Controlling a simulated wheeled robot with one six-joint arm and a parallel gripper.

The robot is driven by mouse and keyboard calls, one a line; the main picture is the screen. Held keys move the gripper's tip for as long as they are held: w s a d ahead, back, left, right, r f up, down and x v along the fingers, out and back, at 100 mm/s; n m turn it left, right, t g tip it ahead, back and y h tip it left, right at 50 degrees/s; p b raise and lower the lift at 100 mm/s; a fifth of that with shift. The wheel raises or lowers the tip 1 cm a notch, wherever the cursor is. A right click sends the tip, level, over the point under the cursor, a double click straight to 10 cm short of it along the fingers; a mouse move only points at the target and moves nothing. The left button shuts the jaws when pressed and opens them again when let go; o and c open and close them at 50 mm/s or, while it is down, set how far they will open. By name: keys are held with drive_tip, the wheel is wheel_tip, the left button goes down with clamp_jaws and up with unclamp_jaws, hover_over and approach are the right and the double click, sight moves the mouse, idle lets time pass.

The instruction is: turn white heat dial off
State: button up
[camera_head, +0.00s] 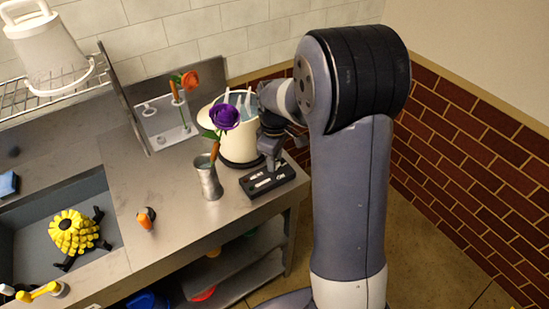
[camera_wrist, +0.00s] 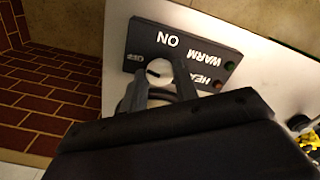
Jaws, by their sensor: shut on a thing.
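The black control panel (camera_head: 282,176) lies at the right end of the counter, with my gripper (camera_head: 270,163) reaching down onto it. In the wrist view the panel (camera_wrist: 143,42) shows upside-down lettering: ON, OFF, WARM and HEAT. The white dial (camera_wrist: 158,69) sits on it between my gripper's fingers (camera_wrist: 162,85), which are shut on it. A short dark mark on the dial is at its left side, toward the OFF lettering; the exact angle is hard to tell. The dial is hidden in the head view.
A cream pot (camera_head: 240,148) stands behind the panel. A metal vase (camera_head: 208,178) with a purple flower (camera_head: 224,116) stands to the left. A green light (camera_wrist: 229,66) and a reddish light (camera_wrist: 218,84) sit at the panel's right side. A brick wall is at the right.

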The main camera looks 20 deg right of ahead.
drive_tip(key=shift+n, duration=1.1)
drive_tip(key=o, duration=1)
drive_tip(key=shift+c, duration=0.2)
drive_tip(key=shift+r, duration=0.1)
wheel_tip(320, 180, up, 11)
drive_tip(key=shift+b, duration=0.3)
drive_tip(key=shift+f, duration=0.3)
